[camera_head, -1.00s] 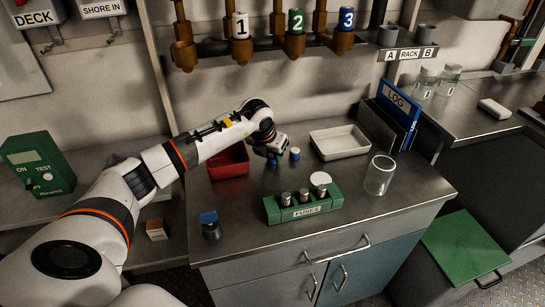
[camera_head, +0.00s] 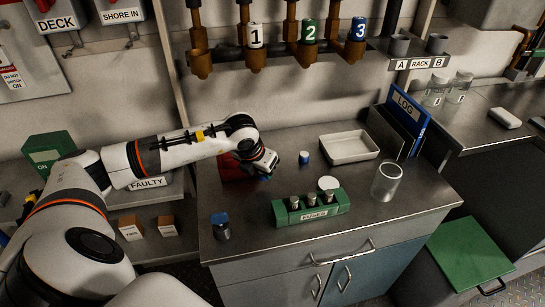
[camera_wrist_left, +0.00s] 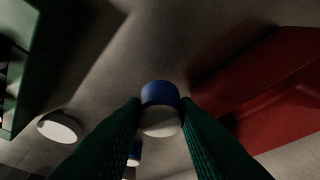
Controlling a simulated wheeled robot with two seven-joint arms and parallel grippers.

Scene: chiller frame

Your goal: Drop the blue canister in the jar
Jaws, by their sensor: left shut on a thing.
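My left gripper (camera_head: 266,170) is shut on a small blue canister (camera_head: 265,178), of which only a bit shows in the head view. In the left wrist view the canister (camera_wrist_left: 160,100) has a blue band and a pale end, between the two dark green fingers. The clear glass jar (camera_head: 387,181) stands upright at the right of the counter, well apart from the gripper. A second small blue-and-white canister (camera_head: 304,157) stands on the counter right of the gripper. My right gripper is not in view.
A red tray (camera_head: 232,172) lies partly behind my left gripper. A green fuse holder (camera_head: 311,211) and white disc (camera_head: 328,183) lie toward the jar. A white tray (camera_head: 349,148) and blue log binder (camera_head: 409,117) are behind. A dark blue-topped container (camera_head: 221,230) stands front left.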

